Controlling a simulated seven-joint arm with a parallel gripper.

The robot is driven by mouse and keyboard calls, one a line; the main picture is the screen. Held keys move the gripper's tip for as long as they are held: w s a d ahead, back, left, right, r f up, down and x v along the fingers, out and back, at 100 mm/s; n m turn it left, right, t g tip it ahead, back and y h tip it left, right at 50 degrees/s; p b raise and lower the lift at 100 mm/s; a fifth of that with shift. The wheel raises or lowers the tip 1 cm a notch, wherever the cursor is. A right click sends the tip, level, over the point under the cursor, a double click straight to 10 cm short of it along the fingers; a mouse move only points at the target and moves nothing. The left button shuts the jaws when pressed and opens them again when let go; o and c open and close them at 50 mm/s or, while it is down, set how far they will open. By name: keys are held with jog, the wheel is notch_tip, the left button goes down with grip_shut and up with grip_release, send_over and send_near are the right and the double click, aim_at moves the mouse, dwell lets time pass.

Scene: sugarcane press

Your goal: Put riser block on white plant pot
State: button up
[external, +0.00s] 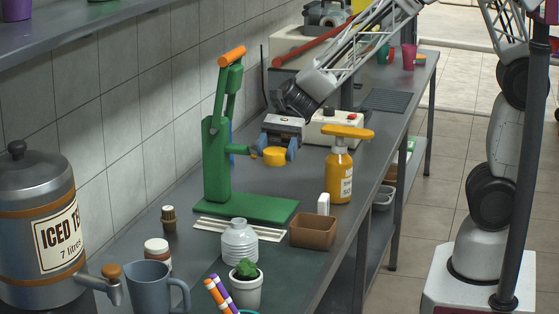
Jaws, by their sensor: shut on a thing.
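My gripper (274,152) is at the right side of the green press, with its blue fingertips pointing down. It is shut on a yellow round block, the riser block (275,157), and holds it above the bench. The white plant pot (246,293) stands upright near the front of the bench, with a small green plant (245,269) in it. The gripper is well behind the pot and a little to its right, apart from it.
The green press (217,165) stands on its base behind the pot. Close around the pot are a pale ribbed jar (239,244), a brown tray (313,231), purple and orange sticks (218,295) and a blue-grey jug (151,288). A yellow pump bottle (339,175) stands right of my gripper.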

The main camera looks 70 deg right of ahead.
jog(key=s+a+n+g, duration=0.3)
jog(key=s+a+g, duration=0.1)
jog(key=s+a, duration=0.9)
notch_tip(320, 180, down, 11)
jog(key=shift+a+h, duration=0.3)
jog(key=shift+f, duration=0.1)
send_over(246, 273)
jog(key=shift+f, duration=0.75)
jog(key=shift+f, duration=0.1)
jog(key=shift+f, duration=1.65)
jog(key=shift+f, duration=0.1)
